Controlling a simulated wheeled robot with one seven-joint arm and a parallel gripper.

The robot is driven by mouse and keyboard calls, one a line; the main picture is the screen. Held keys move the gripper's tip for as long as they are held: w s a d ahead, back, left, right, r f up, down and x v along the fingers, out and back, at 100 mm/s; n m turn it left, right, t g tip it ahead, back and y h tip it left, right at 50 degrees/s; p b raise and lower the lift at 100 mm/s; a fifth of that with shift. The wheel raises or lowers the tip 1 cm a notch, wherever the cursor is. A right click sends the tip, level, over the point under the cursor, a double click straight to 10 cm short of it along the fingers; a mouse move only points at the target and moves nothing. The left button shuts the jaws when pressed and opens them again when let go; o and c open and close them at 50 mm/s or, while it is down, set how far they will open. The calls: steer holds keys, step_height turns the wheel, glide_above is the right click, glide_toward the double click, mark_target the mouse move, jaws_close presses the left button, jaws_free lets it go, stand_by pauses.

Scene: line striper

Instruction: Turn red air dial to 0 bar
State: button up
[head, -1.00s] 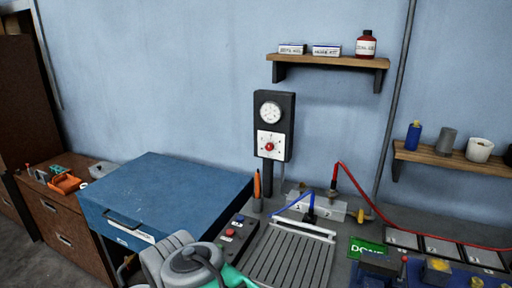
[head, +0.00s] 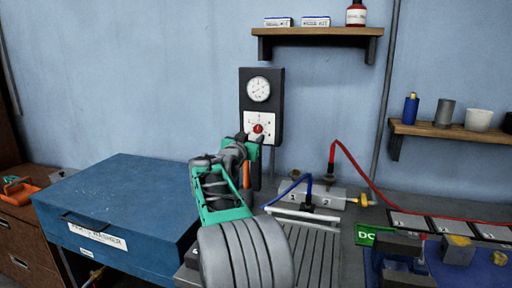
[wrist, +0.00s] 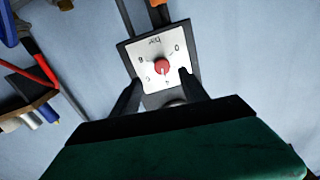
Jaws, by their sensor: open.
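The red air dial (head: 258,128) sits in the middle of a white square scale plate on a dark upright panel (head: 274,96). A round white gauge (head: 258,89) is above it. In the wrist view the red dial (wrist: 162,67) shows on its plate, with "bar" and a 0 legible and the picture turned over. My gripper (head: 250,138) is just in front of the plate's lower part in the head view. In the wrist view its two dark fingers (wrist: 158,85) are apart, one on each side of the dial's plate, with nothing between them. I cannot tell whether they touch the dial.
An orange pen-like object (head: 246,174) stands below the panel. A metal block (head: 318,196) with blue and red hoses lies right of it. A wall shelf (head: 318,31) is above; another shelf (head: 440,131) is at right.

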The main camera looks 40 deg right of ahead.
mark_target(257, 130)
steer(key=p+x, duration=0.2)
steer(key=x, duration=0.5)
steer(key=shift+w+r, duration=0.15)
steer(key=shift+c, duration=0.3)
jaws_close()
